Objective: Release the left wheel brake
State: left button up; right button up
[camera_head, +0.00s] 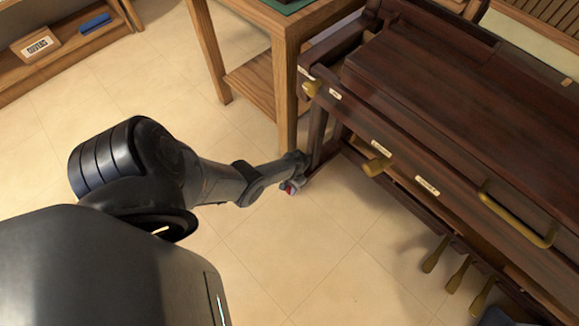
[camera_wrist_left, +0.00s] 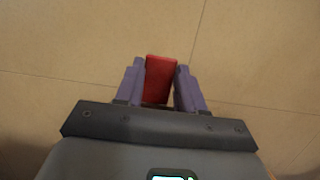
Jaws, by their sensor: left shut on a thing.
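The left wheel brake appears as a small red tab (camera_head: 289,190) low at the foot of the piano's left front leg, just above the floor. My left gripper (camera_wrist_left: 159,68) is shut on this red tab, with one purple finger on each side of it in the left wrist view. The tab (camera_wrist_left: 161,76) sticks out past the fingertips there, and its angle is hard to judge. The wheel itself is hidden or too small to tell. My right gripper is not in view.
The dark wooden piano (camera_head: 430,110) fills the right side, with brass knobs, a brass handle (camera_head: 515,218) and several pedals (camera_head: 455,275) low down. A wooden table (camera_head: 284,75) stands behind its left end. A shelf (camera_head: 60,45) is at the far left. The tiled floor between is clear.

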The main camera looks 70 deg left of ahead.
pick_arm(q)
jog(key=o, duration=1)
jog(key=shift+o, duration=0.2)
jog(key=shift+r, duration=0.1)
jog(key=shift+w+r+p, duration=0.1)
jog(key=shift+r+p, duration=0.4)
jog(key=shift+p, duration=0.05)
jog(key=p+v, duration=0.5)
jog(key=v, duration=0.1)
jog(key=shift+a+r, duration=0.1)
jog(key=shift+r, duration=0.05)
